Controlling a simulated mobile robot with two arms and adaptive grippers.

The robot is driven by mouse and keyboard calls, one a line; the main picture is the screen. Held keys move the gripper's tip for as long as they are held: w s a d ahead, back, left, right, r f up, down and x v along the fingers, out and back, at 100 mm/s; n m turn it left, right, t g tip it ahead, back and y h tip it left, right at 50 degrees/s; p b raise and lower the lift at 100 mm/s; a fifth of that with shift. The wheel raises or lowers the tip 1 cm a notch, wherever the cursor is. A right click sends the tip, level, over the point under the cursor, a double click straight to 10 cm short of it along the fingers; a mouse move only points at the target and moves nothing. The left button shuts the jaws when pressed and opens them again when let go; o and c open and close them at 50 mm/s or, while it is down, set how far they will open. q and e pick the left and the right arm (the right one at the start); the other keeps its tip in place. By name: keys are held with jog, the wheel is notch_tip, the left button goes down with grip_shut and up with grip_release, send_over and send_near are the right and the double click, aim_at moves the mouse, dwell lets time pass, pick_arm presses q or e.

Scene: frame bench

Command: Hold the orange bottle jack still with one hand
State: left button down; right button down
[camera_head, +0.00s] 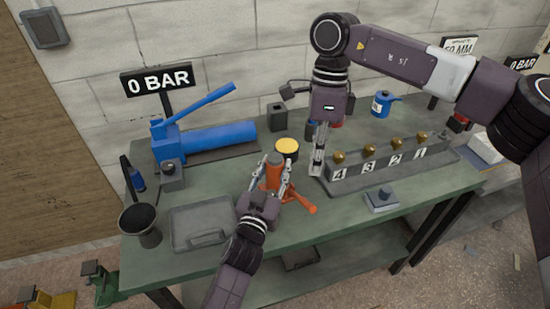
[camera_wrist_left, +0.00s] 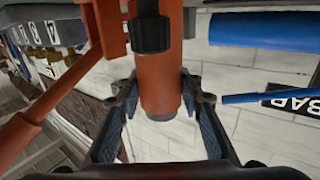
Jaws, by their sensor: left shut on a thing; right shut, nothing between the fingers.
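The orange bottle jack (camera_head: 273,174) stands on the green bench in the head view, with its orange handle reaching to the lower right. My left gripper (camera_head: 273,180) is shut on the jack's body, one finger on each side. In the left wrist view the jack's orange cylinder (camera_wrist_left: 160,85) lies between the two fingers of my left gripper (camera_wrist_left: 160,105). My right gripper (camera_head: 317,165) points down, shut and empty, just right of the jack and by the left end of the numbered block.
A grey block (camera_head: 395,172) with brass knobs numbered 4 to 1 runs along the right of the bench (camera_head: 330,232). A blue pump (camera_head: 215,138) stands back left under a "0 BAR" sign (camera_head: 158,79). A grey tray (camera_head: 203,222), dark cup (camera_head: 141,226) and yellow-topped can (camera_head: 287,149) are near.

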aim_at(308, 202)
jog(key=shift+s+a+f+n+t+h, duration=0.2)
jog(key=shift+s+f+n+t, duration=0.2)
jog(key=shift+f+n, duration=0.45)
jog(key=shift+s+a+f+n+t+h, duration=0.15)
jog(key=shift+s+f+n+t, duration=0.25)
jog(key=shift+f+n, duration=0.5)
jog(key=shift+s+a+f+n+t+h, duration=0.1)
jog(key=shift+s+a+f+n+t, duration=0.35)
jog(key=shift+f, duration=0.7)
jog(key=shift+w+d+f, duration=0.1)
jog(key=shift+w+d, duration=0.05)
jog(key=shift+d, duration=0.05)
jog(key=shift+f, duration=1.2)
dwell(0.5)
jog(key=shift+f, duration=2.25)
jog(key=shift+r, duration=2.25)
